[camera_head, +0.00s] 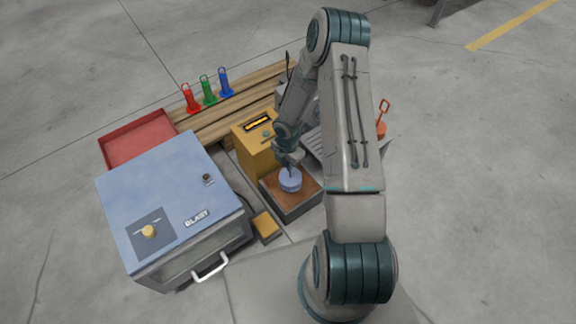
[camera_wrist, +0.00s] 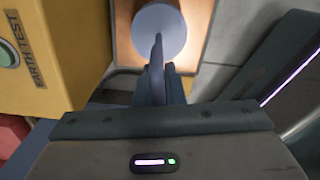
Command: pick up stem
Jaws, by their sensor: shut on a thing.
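My gripper (camera_head: 290,160) points down over a brown-topped box and is shut on the stem, a thin upright grey-blue piece (camera_wrist: 157,52) seen edge-on between the fingers in the wrist view. A pale blue round body (camera_head: 290,181) lies directly below the fingers, and it shows as a disc in the wrist view (camera_wrist: 160,22). The stem appears to rise from this disc. The fingers hide much of the join. I cannot tell whether the round body touches the box top.
The brown-topped box (camera_head: 304,197) is under my gripper. A yellow tester box (camera_head: 254,152) stands close on the left. A blue blast cabinet (camera_head: 165,195) and a red tray (camera_head: 139,140) are further left. Red, green (camera_head: 208,91) and blue ringed pieces stand on wooden planks behind.

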